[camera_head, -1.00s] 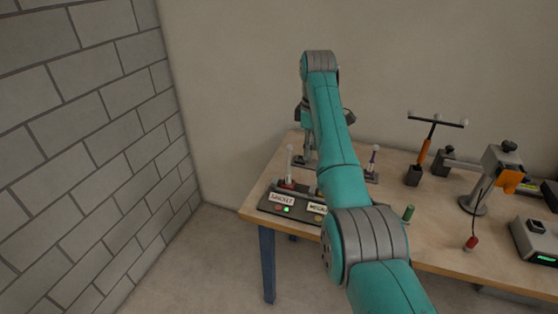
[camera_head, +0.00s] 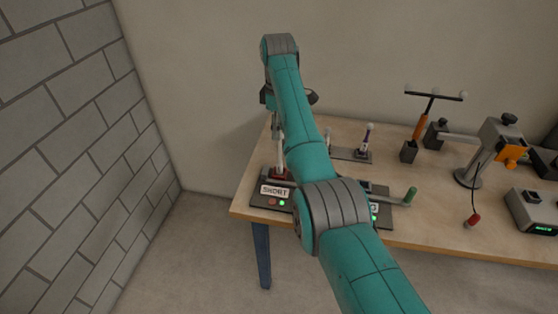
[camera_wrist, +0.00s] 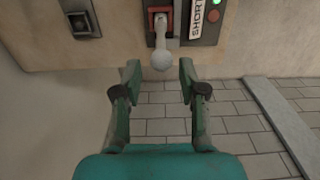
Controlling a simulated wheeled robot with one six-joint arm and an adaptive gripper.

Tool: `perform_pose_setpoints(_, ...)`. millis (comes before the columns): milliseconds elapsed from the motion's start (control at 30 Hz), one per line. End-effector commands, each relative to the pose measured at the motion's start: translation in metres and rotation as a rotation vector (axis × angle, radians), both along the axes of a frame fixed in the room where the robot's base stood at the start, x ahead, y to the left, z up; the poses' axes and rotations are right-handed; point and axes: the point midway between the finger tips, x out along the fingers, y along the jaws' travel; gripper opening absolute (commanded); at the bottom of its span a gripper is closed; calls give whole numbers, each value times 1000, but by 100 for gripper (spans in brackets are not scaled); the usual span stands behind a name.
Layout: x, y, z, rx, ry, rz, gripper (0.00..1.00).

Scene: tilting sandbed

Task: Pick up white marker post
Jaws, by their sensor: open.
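The white marker post (camera_wrist: 162,45) has a pale round top and stands in a red-framed holder (camera_wrist: 160,20) on the dark panel labelled SHORT (camera_head: 275,190). In the head view the post is partly hidden by my arm, and only its lower part and red holder show at the panel's back. My gripper (camera_wrist: 159,72) is open and empty in the wrist view. Its two fingers lie to either side of the post's round top, which appears at the gap near the fingertips, with no visible contact. In the head view my arm covers much of the gripper.
The brick wall (camera_head: 70,150) is left, beyond open floor.

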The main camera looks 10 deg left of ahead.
Motion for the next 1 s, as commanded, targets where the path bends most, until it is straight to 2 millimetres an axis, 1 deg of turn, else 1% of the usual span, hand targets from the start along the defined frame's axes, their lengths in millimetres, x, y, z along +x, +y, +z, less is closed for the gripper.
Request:
perform_pose_setpoints(167,-1,-2,-13,0,1,0,42)
perform_pose_setpoints(400,-2,-5,-46,-1,1,0,42)
perform_pose_setpoints(500,-1,-4,-51,0,-1,0,42)
perform_pose_setpoints(667,-1,-4,-51,1,-1,0,42)
perform_pose_setpoints(700,-1,-4,-51,0,-1,0,39)
perform_pose_setpoints(767,-1,-4,-51,0,-1,0,24)
perform_pose_setpoints(800,-1,-4,-51,0,-1,0,14)
perform_pose_setpoints(867,-1,-4,-51,0,-1,0,0)
perform_pose_setpoints(1000,-1,-4,-51,0,-1,0,0)
